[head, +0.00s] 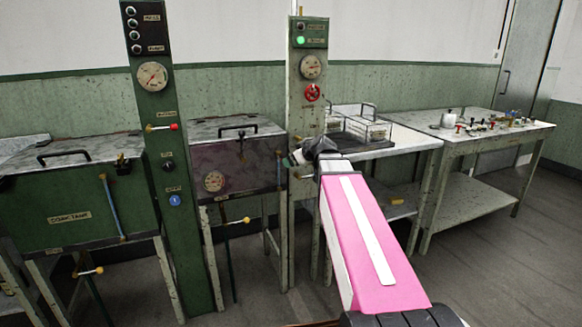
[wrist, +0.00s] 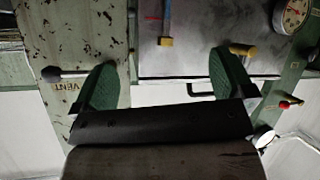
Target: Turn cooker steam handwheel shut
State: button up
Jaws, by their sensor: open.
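A small red handwheel (head: 312,92) sits on the front of the right-hand pale green post (head: 308,60), below a round gauge and above a small label I cannot read. I cannot make it out in the wrist view. My gripper (head: 298,158) is in front of the same post, below the handwheel and apart from it. In the wrist view its two green fingers (wrist: 166,68) are wide apart with nothing held between them. A lever with a dark knob (wrist: 52,74) shows beside the left finger, near a label reading VENT.
A dark tank (head: 235,160) with a gauge stands left of the post. A dark green post (head: 160,220) carries a red-tipped lever (head: 172,127). A table with a wire rack (head: 362,122) and a cluttered bench (head: 415,125) stand to the right. The floor (head: 480,270) at right is clear.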

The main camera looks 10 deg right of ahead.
jog(key=shift+s+a+f+g, duration=0.2)
jog(key=shift+f, duration=0.3)
jog(key=shift+s+a+f+g, duration=0.15)
jog(key=shift+a+f+g, duration=0.1)
jog(key=shift+f, duration=0.3)
jog(key=shift+s+a+f+g, duration=0.15)
jog(key=shift+s+a+f, duration=0.05)
jog(key=shift+f, duration=0.3)
jog(key=s+f+m+g+h, duration=0.2)
jog(key=s+f+g, duration=0.3)
jog(key=s+f, duration=0.6)
jog(key=s+d+f+m+g+h, duration=0.1)
jog(key=s+f+m+g+h, duration=0.2)
jog(key=s+f, duration=0.8)
notch_tip(320, 180, down, 8)
jog(key=m+g, duration=0.2)
jog(key=shift+m, duration=0.3)
jog(key=shift+s+d, duration=0.1)
